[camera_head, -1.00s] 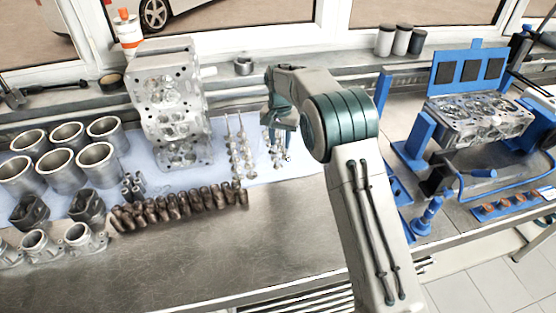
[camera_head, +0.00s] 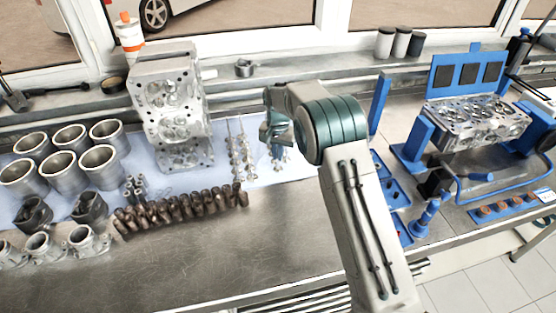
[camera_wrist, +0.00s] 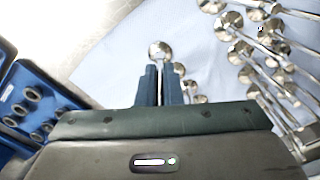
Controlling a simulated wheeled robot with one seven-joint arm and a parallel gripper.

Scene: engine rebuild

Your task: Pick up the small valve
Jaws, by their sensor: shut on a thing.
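Small silvery valves with round heads and thin stems lie on the light blue cloth. One group (camera_head: 242,160) is left of my gripper in the head view. More valve heads show at the upper right of the wrist view (camera_wrist: 232,20). My gripper (camera_wrist: 160,82) is low over the cloth, and it also shows in the head view (camera_head: 277,142). Its blue-grey fingers are shut on a small valve (camera_wrist: 160,49), whose round head shows just beyond the fingertips.
A cylinder head (camera_head: 170,105) stands upright left of the valves. Brown camshaft-like parts (camera_head: 180,210) and metal cylinders (camera_head: 58,165) are farther left. A blue fixture (camera_head: 415,140) and blue tray (camera_wrist: 30,105) are to the right of my arm in the head view.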

